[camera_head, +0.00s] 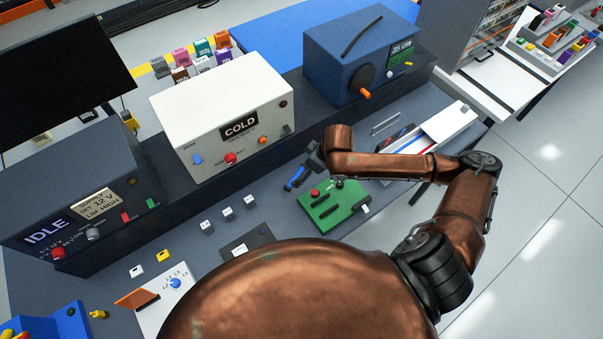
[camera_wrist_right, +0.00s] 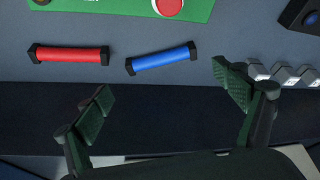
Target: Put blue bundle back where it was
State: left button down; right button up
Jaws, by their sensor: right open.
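The blue bundle (camera_wrist_right: 163,58), a short blue cylinder with black ends, lies on the grey bench top, slightly tilted in the right wrist view. In the head view it shows (camera_head: 296,177) just below my right gripper (camera_head: 316,158). In the right wrist view my right gripper (camera_wrist_right: 168,100) is open and empty, its fingers spread wide, with the blue bundle ahead of the gap and not touched. A similar red bundle (camera_wrist_right: 70,54) lies left of it in that view. My left gripper is not in view.
A green board (camera_head: 335,206) with a red button lies beside the blue bundle. Several small grey blocks (camera_head: 228,213) stand to the left. A white COLD box (camera_head: 225,115) and a blue box (camera_head: 350,55) stand behind. A white tray (camera_head: 450,125) is at the right.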

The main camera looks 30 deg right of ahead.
jog(key=v, duration=0.3)
jog(key=shift+s+d+r, duration=0.1)
jog(key=shift+s+r, duration=0.05)
jog(key=shift+r, duration=0.2)
